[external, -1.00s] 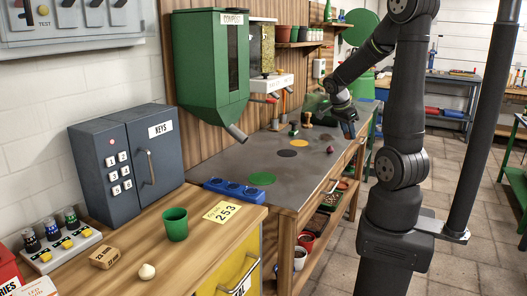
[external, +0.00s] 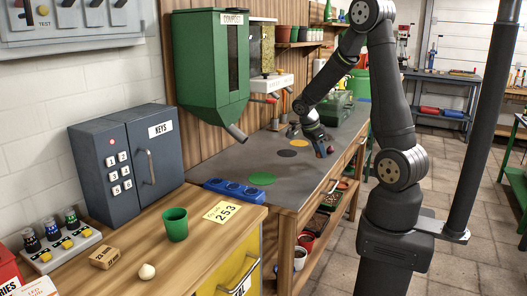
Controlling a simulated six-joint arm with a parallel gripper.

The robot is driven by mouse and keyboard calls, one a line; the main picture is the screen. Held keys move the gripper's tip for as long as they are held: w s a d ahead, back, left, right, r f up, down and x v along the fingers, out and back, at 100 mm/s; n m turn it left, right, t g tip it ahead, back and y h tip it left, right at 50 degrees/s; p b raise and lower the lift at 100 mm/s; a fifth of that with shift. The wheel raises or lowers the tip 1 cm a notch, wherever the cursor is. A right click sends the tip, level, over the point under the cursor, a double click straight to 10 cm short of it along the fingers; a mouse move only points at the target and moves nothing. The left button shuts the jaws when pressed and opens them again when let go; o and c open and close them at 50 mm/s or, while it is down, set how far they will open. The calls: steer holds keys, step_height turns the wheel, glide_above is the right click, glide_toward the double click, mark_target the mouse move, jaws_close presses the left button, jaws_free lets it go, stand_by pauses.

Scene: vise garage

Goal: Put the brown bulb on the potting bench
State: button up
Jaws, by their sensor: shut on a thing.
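A pale bulb (external: 147,272) lies on the wooden cabinet top in the foreground. I cannot make out a clearly brown bulb.
A green dispenser (external: 212,70) overhangs the bench. A green cup (external: 175,224) stands on the cabinet.

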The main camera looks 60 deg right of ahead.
mark_target(318, 153)
steer(key=shift+f, duration=1.5)
steer(key=shift+f, duration=0.15)
steer(key=o, duration=0.9)
steer(key=shift+o, duration=0.2)
steer(key=v, duration=1.2)
steer(key=shift+s+d, duration=0.1)
